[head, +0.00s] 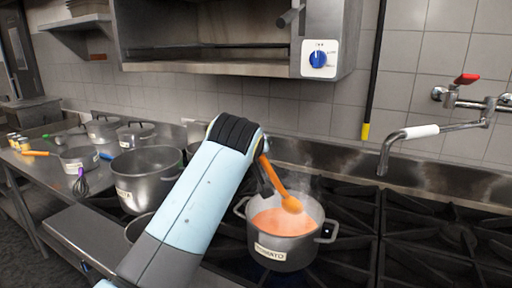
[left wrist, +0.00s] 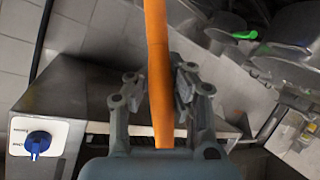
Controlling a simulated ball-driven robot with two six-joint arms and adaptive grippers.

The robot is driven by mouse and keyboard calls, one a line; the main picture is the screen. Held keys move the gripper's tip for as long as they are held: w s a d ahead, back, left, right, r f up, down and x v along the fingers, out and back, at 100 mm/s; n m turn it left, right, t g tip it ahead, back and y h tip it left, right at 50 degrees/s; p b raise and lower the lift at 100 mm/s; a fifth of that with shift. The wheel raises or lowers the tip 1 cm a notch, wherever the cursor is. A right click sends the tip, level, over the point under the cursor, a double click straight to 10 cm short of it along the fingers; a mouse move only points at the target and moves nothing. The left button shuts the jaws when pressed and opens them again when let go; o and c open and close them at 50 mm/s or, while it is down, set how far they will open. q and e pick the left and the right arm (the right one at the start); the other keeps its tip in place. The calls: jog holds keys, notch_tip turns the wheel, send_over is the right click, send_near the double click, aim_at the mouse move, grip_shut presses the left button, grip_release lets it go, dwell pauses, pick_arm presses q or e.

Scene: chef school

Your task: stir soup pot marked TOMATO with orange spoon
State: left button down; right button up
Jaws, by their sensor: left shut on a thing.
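The silver pot marked TOMATO (head: 283,251) stands on the stove, with steaming orange-red soup (head: 280,221) inside. The orange spoon (head: 272,174) slants down over the pot, its bowl end inside the rim outline. I cannot tell if the bowl touches the soup. My left gripper (head: 266,187) is mostly hidden behind my arm in the head view. In the left wrist view, my left gripper (left wrist: 159,88) is shut on the orange spoon's handle (left wrist: 157,50), which runs between its fingers. My right gripper is not in view.
A larger silver pot (head: 146,174) stands left of my arm, with smaller pots and a purple whisk (head: 81,183) on the left counter. Black burner grates (head: 440,240) to the right are bare. A faucet (head: 405,135) reaches out above the stove's back right.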

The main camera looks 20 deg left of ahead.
pick_arm(q)
notch_tip(320, 180, up, 3)
jog(key=shift+f+p, duration=0.2)
jog(key=shift+p, duration=0.65)
notch_tip(320, 180, up, 6)
jog(key=shift+r, duration=0.4)
